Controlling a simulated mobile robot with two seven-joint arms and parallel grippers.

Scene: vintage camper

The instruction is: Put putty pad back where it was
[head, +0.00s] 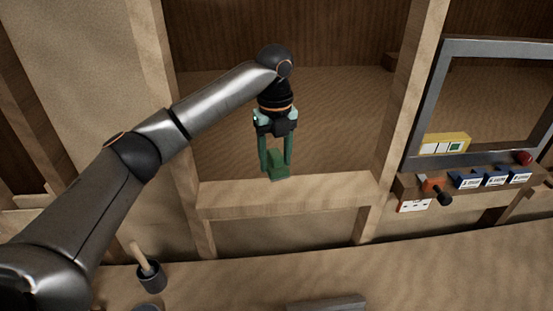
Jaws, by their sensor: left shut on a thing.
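My left gripper (276,160) hangs down in the upper middle of the head view, its fingers closed on a small green block that I take to be the putty pad (279,167). The pad is at or just above the pale wooden ledge (290,197) of the framed opening; I cannot tell if it touches. The fingers hide part of its sides. My right gripper is not in view.
Wooden studs flank the opening, the right one (403,110) close by. On the right, a small shelf (405,185) holds several blue labelled boxes, a red-and-black tool and a red ball. A yellow box (444,144) sits above it. A dark cup (152,277) with a wooden handle stands lower left.

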